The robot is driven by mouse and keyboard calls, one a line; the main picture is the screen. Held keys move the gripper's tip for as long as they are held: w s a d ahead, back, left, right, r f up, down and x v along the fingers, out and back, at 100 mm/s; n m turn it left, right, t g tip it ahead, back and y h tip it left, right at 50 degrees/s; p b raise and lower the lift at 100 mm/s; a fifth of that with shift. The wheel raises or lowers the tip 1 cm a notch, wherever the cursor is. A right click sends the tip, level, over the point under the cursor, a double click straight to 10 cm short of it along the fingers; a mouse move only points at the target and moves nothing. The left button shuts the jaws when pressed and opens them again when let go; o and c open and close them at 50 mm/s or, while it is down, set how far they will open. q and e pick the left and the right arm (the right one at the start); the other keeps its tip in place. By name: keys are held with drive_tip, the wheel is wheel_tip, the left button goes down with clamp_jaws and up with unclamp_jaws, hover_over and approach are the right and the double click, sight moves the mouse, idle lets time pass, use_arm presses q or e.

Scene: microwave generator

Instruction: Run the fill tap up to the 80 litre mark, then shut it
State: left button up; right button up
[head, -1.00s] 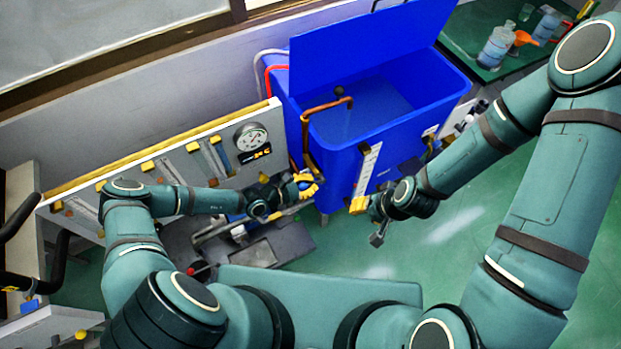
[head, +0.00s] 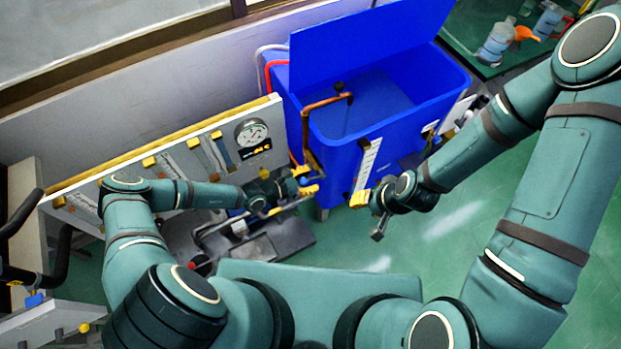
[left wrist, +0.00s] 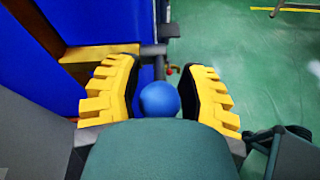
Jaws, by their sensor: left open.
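The blue tank (head: 430,115) stands at the back with its lid up. A copper fill pipe (head: 325,103) bends over its rim; I cannot tell whether water runs from it. A white scale strip (head: 368,160) is on the tank's front; its marks are too small to read. My left gripper (head: 312,180) is open beside the tank's left front edge. In the left wrist view a round blue knob (left wrist: 160,99) sits between the yellow fingers of the left gripper (left wrist: 160,95), not clamped. My right gripper (head: 360,198) is low by the scale; its jaws are unclear.
A panel with a round gauge (head: 251,132) stands left of the tank. A grey machine base (head: 265,250) lies below it. Bottles and an orange funnel (head: 525,34) are at the back right. Green floor (head: 450,235) is open in front of the tank.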

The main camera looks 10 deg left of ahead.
use_arm(q)
drive_tip(key=v, duration=1.1)
drive_tip(key=shift+s+a, duration=0.15)
drive_tip(key=shift+a, duration=0.05)
drive_tip(key=shift+r, duration=0.1)
